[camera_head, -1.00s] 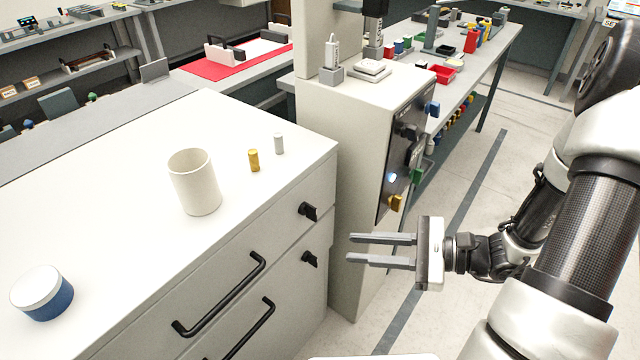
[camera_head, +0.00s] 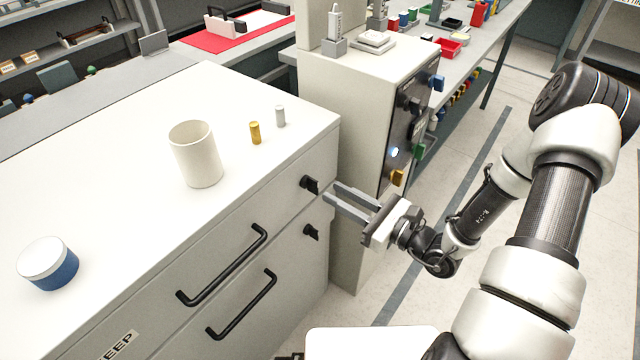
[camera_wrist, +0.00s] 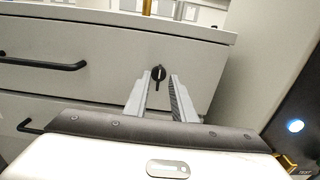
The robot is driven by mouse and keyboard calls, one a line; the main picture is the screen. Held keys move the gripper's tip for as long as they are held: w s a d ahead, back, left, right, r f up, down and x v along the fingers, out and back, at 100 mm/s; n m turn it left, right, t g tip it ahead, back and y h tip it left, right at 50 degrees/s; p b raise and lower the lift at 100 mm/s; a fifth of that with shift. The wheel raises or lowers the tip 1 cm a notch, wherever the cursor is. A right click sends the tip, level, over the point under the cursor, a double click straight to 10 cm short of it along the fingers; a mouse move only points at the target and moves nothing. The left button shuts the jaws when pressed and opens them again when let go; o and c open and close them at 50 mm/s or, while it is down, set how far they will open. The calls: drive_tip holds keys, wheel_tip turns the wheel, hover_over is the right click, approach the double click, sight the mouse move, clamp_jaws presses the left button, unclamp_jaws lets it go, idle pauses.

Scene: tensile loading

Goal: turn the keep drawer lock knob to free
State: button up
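The upper black lock knob (camera_head: 310,184) is on the cabinet front, right of the upper drawer's handle (camera_head: 225,268). A partly cut-off label ending "EEP" (camera_head: 118,345) sits at the lower left, roughly in line with that handle. In the wrist view the knob (camera_wrist: 158,73) shows a narrow grip pointing down. My gripper (camera_head: 331,191) is open and empty, just right of the knob in the head view. In the wrist view its fingers (camera_wrist: 160,82) point at the drawer front, with the knob between their tips in the picture; contact cannot be told.
A second black knob (camera_head: 310,231) and lower handle (camera_head: 243,306) are below. A white cup (camera_head: 196,155), yellow and grey cylinders (camera_head: 255,133) and a blue-white jar (camera_head: 48,264) stand on the cabinet top. A pale machine (camera_head: 352,85) with a control panel stands close on the right.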

sight(311, 185)
drive_tip(key=x, duration=0.6)
clamp_jaws()
